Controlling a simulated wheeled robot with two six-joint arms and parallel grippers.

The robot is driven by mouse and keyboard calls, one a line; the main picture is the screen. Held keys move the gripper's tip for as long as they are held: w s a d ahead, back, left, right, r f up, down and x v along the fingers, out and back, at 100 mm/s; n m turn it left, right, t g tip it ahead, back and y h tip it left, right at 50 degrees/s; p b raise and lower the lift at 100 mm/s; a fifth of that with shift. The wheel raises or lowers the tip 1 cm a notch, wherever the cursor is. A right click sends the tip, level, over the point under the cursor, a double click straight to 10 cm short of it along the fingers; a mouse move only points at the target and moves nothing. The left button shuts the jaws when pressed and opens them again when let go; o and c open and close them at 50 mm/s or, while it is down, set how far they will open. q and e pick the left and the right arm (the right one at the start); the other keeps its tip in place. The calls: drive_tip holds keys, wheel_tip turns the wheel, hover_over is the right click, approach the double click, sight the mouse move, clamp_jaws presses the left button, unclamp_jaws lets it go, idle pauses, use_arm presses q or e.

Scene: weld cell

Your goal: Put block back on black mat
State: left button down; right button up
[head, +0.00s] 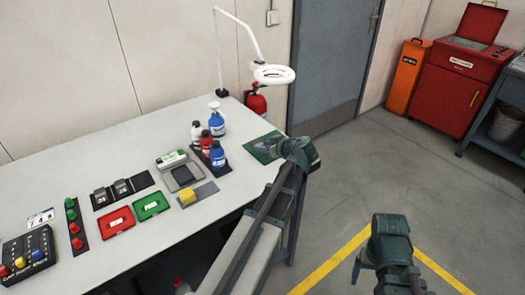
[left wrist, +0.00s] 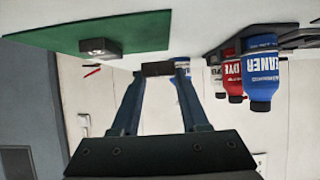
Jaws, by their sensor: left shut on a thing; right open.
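My left gripper (head: 272,148) is over the green mat (head: 248,148) at the table's right end. In the left wrist view its two fingers are shut on a small dark block (left wrist: 157,69), held apart from the green mat (left wrist: 60,37). The block is too small or hidden to make out in the head view. A black mat (head: 143,181) lies mid-table with two dark grey numbered blocks (head: 122,187) on it and bare black at its right end. My right gripper (head: 357,268) is open over the floor, away from the table.
A small grey piece (left wrist: 100,47) sits on the green mat. Spray and squeeze bottles (head: 217,155) stand left of my left gripper. A yellow block (head: 188,197), red tray (head: 116,223) and green tray (head: 151,205) lie nearer. A lamp (head: 273,74) overhangs the back.

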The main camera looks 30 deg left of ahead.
sight(262, 143)
use_arm(q)
drive_tip(key=shift+w, duration=0.1)
drive_tip(key=shift+w+a, duration=0.25)
drive_tip(key=shift+w+a+f+b, duration=0.35)
drive_tip(key=shift+w+a, duration=0.4)
drive_tip(key=shift+w, duration=0.15)
drive_tip(key=f+b, duration=0.3)
drive_tip(key=shift+s+d+f, duration=0.15)
drive_tip(key=shift+s, duration=0.05)
